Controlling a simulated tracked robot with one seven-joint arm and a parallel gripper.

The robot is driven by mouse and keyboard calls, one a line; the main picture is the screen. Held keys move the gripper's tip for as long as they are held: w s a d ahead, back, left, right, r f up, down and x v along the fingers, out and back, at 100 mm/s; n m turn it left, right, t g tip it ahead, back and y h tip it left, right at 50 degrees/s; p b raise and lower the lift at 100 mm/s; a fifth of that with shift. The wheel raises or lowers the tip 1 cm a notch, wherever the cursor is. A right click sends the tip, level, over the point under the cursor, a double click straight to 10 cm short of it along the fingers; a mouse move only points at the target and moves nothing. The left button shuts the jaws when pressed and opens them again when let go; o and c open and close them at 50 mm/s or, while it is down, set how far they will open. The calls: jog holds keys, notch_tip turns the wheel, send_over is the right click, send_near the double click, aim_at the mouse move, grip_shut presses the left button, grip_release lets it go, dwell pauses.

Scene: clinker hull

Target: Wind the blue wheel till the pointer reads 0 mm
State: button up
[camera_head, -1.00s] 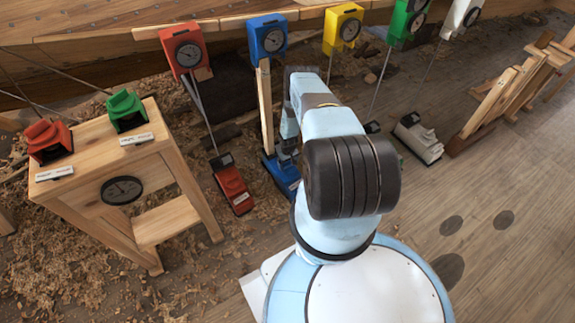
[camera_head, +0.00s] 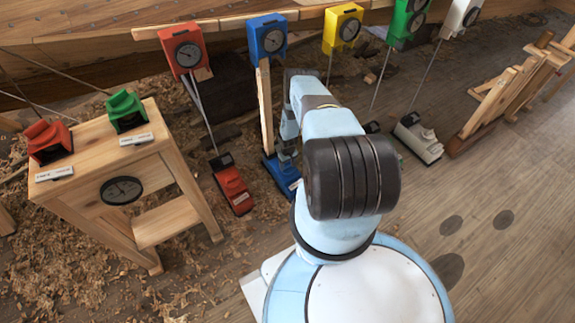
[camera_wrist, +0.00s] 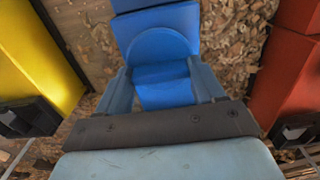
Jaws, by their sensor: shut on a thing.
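The blue gauge box (camera_head: 268,37) stands at the top of a wooden post, with a round dark dial (camera_head: 274,41) whose reading is too small to tell. The blue base unit (camera_head: 281,174) sits on the floor below it, partly hidden behind my arm. In the wrist view the blue wheel (camera_wrist: 160,45) is rounded at the top and lies between my gripper's fingers (camera_wrist: 160,88). My gripper is shut on it. In the head view my gripper (camera_head: 287,150) is mostly hidden by my arm at the blue unit.
A red unit (camera_head: 232,184) stands on the floor to the left, with a red gauge (camera_head: 187,50) above. Yellow (camera_head: 343,27), green (camera_head: 405,22) and white (camera_head: 460,17) gauges stand to the right. A wooden stand (camera_head: 105,165) is at the left. Floor at the lower right is clear.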

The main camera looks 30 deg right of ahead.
jog(key=shift+c, duration=0.4)
jog(key=shift+m, duration=0.3)
jog(key=m, duration=0.4)
jog(key=shift+m, duration=0.3)
jog(key=m, duration=0.5)
jog(key=shift+m, duration=0.4)
jog(key=o, duration=1)
jog(key=shift+o, duration=0.2)
jog(key=shift+r, duration=0.1)
